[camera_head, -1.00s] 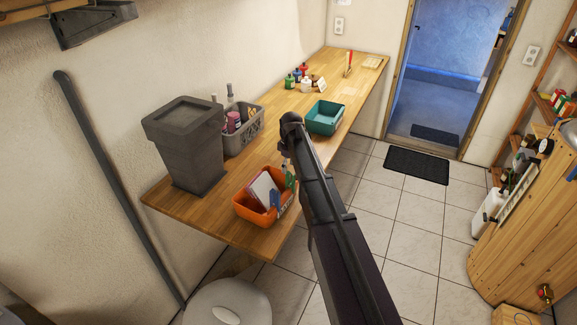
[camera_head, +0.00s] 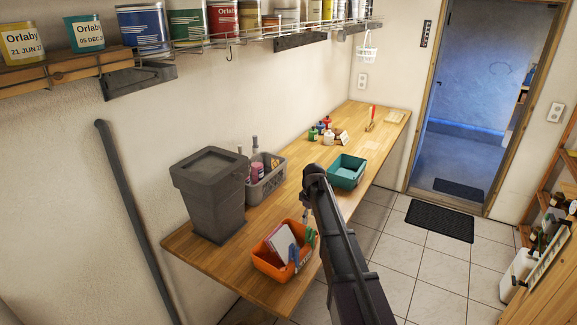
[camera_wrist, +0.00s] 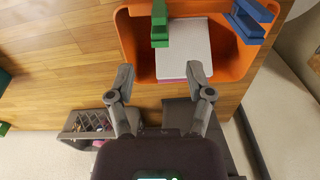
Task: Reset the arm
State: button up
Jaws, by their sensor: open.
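My gripper (camera_wrist: 160,76) is open, with its two fingers spread apart and nothing between them in the wrist view. In the head view my arm reaches in from the bottom, its raised joint above the workbench (camera_head: 225,265); the gripper is mostly hidden there. The orange bin (camera_head: 268,263) is close to the gripper, and it also shows in the wrist view (camera_wrist: 235,70). A white pad (camera_wrist: 182,45) with a pink edge lies in it. A green clothespin (camera_wrist: 160,22) and a blue clothespin (camera_wrist: 246,22) are at its rim.
A dark grey lidded bin (camera_head: 208,195) and a grey basket (camera_head: 268,180) with bottles stand along the wall. A teal bin (camera_head: 347,171) and several small bottles (camera_head: 325,130) are farther back. A wire shelf (camera_head: 270,33) with cans hangs above. Tiled floor lies right.

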jog(key=s+f+m+b, duration=0.3)
jog(key=s+f+b, duration=0.1)
jog(key=s, duration=0.6)
jog(key=s+f+m+b, duration=0.3)
jog(key=s+f+b, duration=0.1)
jog(key=s, duration=0.6)
jog(key=s+d+f+m+b, duration=0.1)
jog(key=s+f+m+b, duration=0.2)
jog(key=s, duration=0.6)
jog(key=shift+s+f+m+b, duration=0.4)
jog(key=shift+f, duration=0.05)
dwell(0.4)
